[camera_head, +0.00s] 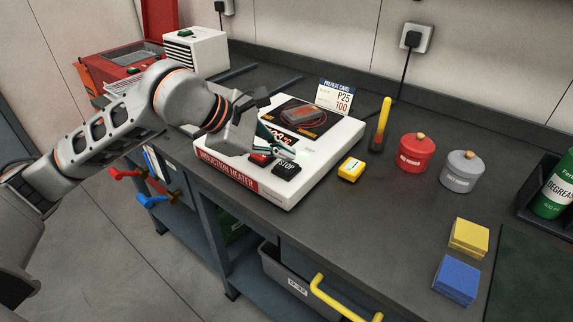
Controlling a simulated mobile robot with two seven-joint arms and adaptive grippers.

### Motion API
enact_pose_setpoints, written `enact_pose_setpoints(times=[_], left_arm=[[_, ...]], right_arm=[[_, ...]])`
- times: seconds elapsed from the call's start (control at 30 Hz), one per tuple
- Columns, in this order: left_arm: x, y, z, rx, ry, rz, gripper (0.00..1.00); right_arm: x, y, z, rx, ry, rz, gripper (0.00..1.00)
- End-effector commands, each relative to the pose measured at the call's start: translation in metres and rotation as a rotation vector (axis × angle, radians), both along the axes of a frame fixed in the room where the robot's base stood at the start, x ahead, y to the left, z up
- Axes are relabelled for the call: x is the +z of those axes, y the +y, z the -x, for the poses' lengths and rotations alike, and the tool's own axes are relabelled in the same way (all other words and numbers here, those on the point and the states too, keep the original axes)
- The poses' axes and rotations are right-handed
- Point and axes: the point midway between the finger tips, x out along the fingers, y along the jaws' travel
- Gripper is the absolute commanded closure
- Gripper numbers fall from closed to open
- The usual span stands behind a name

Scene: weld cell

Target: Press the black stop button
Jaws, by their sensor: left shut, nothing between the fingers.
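The black stop button (287,169) sits on the front part of the white induction heater (331,152), facing up and labelled STOP. A red button (260,159) is just left of it, partly hidden by my gripper. My left gripper (300,151) is shut and empty. It hangs over the heater's control area, and its fingers are close above and behind the stop button. I cannot tell whether it touches anything. The heater's display is partly covered by the gripper. My right gripper is not in view.
A preheat card (336,96) stands behind the heater. A yellow box (351,169), a yellow-handled tool (380,125), a red pot (415,152) and a grey pot (462,171) are to its right. Yellow (469,237) and blue (456,279) blocks lie farther right. The bench front is clear.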

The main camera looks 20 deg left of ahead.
Motion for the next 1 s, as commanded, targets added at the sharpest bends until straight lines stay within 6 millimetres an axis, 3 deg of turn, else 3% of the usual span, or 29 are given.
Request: enact_pose_setpoints(times=[0.4, 1.0], left_arm=[[-0.0002, 0.0001, -0.0001, 0.000, 0.000, 0.000, 1.00], [-0.0043, 0.0000, -0.0001, -0.001, 0.001, 0.000, 1.00]], right_arm=[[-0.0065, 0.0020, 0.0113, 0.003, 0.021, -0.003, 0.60], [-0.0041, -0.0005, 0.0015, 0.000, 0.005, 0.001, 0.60]])
